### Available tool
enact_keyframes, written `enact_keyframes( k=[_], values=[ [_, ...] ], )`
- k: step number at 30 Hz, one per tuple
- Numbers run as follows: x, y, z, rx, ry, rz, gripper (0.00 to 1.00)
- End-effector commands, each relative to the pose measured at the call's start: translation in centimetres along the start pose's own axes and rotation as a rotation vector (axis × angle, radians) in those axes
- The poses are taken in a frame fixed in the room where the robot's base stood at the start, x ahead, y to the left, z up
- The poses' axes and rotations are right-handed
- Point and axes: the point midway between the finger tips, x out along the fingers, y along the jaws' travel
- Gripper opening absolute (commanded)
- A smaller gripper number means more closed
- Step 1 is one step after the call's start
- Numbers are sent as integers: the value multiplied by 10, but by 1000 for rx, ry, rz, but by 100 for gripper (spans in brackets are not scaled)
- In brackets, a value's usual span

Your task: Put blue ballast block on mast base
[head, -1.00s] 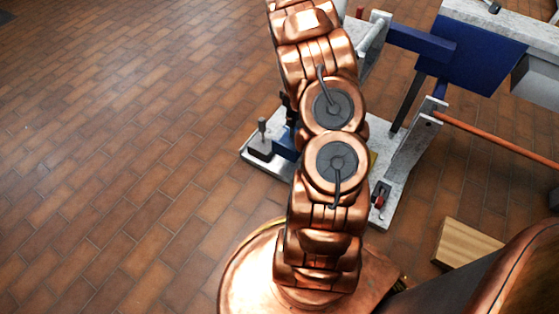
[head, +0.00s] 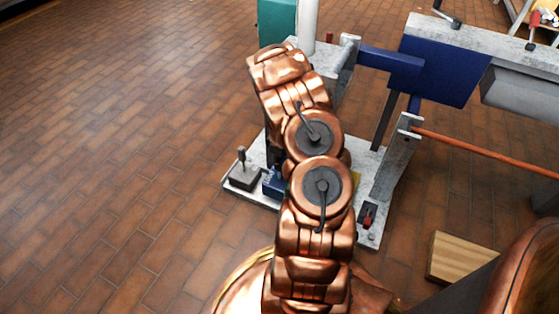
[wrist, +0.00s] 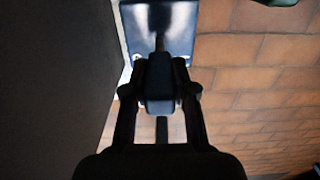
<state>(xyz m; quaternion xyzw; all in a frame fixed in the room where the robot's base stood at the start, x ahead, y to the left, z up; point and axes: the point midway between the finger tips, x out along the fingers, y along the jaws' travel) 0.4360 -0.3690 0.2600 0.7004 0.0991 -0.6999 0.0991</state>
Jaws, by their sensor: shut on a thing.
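The mast base is a pale grey plate (head: 372,232) on the floor in the head view. A small blue block (head: 272,183) shows at its left part, beside my copper arm; I take it as the blue ballast block. I cannot tell whether it rests on the plate or hangs just above. My arm hides much of the base and most of my gripper in the head view. In the wrist view my gripper (wrist: 160,95) is shut on a dark bluish part, with a shiny blue surface (wrist: 160,25) beyond it, likely the same block.
A dark grey block with an upright post (head: 243,175) stands on the plate's left corner. Brick floor at the left is clear.

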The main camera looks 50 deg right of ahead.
Motion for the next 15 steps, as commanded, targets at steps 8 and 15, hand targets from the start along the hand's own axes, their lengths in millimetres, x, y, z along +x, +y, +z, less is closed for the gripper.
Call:
enact_keyframes(
  k=[8,15],
  values=[
    [31,0,0,-1,0,0,0],
    [32,0,0,-1,1,1,0]
  ],
)
